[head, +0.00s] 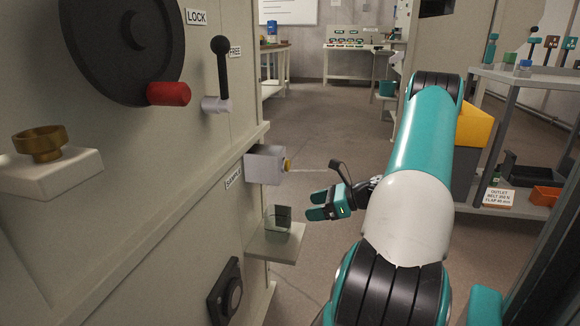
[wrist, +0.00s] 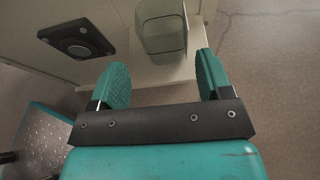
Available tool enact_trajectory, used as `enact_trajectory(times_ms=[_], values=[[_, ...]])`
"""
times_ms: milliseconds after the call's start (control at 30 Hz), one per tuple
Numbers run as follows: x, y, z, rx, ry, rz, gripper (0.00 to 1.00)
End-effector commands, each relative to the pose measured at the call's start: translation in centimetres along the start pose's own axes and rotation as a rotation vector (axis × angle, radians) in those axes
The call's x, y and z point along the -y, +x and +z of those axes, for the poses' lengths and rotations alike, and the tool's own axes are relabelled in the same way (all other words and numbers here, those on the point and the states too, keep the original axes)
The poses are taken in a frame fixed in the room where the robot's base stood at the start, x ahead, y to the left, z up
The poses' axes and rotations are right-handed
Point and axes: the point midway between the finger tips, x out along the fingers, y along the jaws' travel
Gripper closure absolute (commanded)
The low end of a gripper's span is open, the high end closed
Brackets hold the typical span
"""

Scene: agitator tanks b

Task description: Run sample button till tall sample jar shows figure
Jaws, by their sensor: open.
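In the head view, a grey box (head: 264,165) beside the SAMPLE label (head: 234,176) sticks out from the panel, with a small yellow round part (head: 288,165) on its right end, perhaps the button. A clear square jar (head: 278,222) stands upright on a small pale shelf (head: 275,246) below it; no figure on it is readable. My gripper (head: 312,206) is open and empty, right of the jar and apart from it. In the wrist view, the jar (wrist: 160,28) shows beyond and between my open fingers (wrist: 164,80).
A black square fitting with a round disc (head: 226,291) is low on the panel. A lever (head: 221,75) and a black handwheel (head: 122,45) with a red grip are above. A thin pale line (head: 310,170) runs right from the yellow part. Shelving (head: 520,75) stands at right.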

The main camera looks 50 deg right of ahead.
Motion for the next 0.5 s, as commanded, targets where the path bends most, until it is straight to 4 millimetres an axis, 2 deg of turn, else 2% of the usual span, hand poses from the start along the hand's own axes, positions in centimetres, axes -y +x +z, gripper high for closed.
enact_trajectory(times_ms=[33, 300, 500], values=[[0.00, 0.00, 0.00, 0.000, 0.000, 0.000, 0.39], [0.00, 0.00, 0.00, 0.000, 0.000, 0.000, 1.00], [0.00, 0.00, 0.00, 0.000, 0.000, 0.000, 1.00]])
